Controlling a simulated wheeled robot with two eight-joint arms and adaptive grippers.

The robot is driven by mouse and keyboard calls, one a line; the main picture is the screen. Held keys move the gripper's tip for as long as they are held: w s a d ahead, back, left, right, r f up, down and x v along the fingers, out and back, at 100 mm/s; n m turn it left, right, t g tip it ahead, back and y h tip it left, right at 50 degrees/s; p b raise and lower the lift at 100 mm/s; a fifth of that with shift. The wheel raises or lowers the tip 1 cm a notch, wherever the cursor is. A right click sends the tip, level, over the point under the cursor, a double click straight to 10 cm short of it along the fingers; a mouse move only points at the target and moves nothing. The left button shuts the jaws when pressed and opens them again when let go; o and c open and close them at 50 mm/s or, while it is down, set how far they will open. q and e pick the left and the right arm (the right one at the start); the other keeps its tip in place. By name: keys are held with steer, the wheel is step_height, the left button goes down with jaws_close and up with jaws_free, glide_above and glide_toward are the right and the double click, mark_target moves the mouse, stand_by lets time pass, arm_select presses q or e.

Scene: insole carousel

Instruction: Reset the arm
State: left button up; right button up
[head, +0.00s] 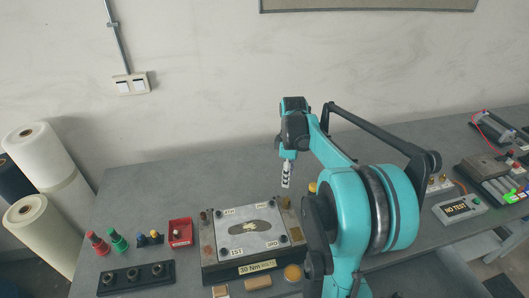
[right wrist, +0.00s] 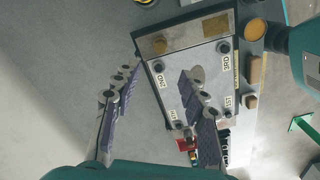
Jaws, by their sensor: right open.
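My right arm, teal and black, reaches up from the bottom right of the head view. Its right gripper (head: 287,178) hangs at the end, just above and behind the right back corner of a metal fixture plate (head: 262,241). In the right wrist view the two fingers of the right gripper (right wrist: 158,80) stand wide apart with nothing between them. The plate also shows there (right wrist: 175,85), partly hidden by one finger. A dark insole shape (head: 240,228) lies in the middle of the plate, which has numbered corner labels. My left gripper is in neither view.
Left of the fixture are a red box (head: 180,232), red and green knobs (head: 97,242) and a black holder (head: 136,279). A "NO TEST" box (head: 460,207) stands at the right. White rolls (head: 36,217) stand left of the table. The table's back left is clear.

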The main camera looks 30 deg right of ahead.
steer(key=s+a+f+m+t+b, duration=0.3)
steer(key=s+a, duration=0.4)
steer(key=a, duration=0.4)
steer(key=s+a+f+m+t+b, duration=0.3)
steer(key=s+a, duration=0.4)
steer(key=a, duration=0.5)
steer(key=shift+m+t, duration=0.6)
steer(key=shift+m, duration=0.6)
